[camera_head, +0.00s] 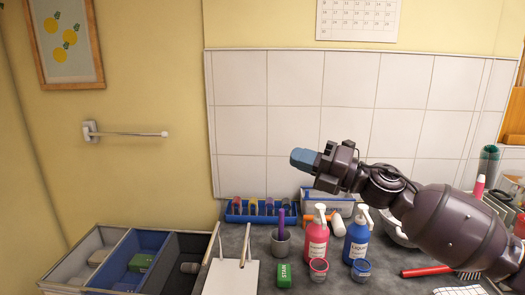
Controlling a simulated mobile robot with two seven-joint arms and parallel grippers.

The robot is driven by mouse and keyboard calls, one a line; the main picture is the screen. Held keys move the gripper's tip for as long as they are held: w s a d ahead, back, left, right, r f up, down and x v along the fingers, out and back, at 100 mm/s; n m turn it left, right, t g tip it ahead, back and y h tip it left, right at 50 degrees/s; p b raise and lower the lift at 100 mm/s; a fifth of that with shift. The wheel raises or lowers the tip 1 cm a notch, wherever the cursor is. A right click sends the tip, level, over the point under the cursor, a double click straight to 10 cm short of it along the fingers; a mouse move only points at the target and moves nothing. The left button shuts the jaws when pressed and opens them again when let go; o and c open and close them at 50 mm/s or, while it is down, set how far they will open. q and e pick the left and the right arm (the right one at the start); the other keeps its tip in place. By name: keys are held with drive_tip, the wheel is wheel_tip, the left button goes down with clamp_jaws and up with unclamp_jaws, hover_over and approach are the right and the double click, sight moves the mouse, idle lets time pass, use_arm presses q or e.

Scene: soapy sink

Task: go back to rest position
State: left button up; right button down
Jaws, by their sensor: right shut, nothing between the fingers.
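My right arm comes in from the right in the head view. Its gripper (304,159) is raised above the counter, in front of the white tiles, and points left. Its blue fingers are shut and nothing shows between them. It is apart from every object below it. My left gripper and left arm are not in the picture.
Below are a pink pump bottle (316,240), a blue pump bottle (357,238), a grey cup (281,242) with a purple item, a green box (285,275) and a blue rack (262,211). Divided bins (118,262) stand lower left. The air left of the gripper is clear.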

drive_tip(key=s+d+f+m+t+h, duration=0.2)
drive_tip(key=d+f+m+t+h, duration=0.4)
drive_tip(key=f+m, duration=0.65)
drive_tip(key=s+d+f+m+t+h, duration=0.2)
drive_tip(key=d+f+m+t+h, duration=0.35)
drive_tip(key=f+m, duration=0.75)
drive_tip(key=s+d+f+m+g+h, duration=0.3)
drive_tip(key=s+d+f+m, duration=0.1)
drive_tip(key=s+f, duration=0.7)
drive_tip(key=s+d+f+m+g+h, duration=0.4)
drive_tip(key=s+f+m, duration=0.2)
drive_tip(key=s+f, duration=0.5)
drive_tip(key=s, duration=0.3)
drive_tip(key=shift+d+f, duration=0.15)
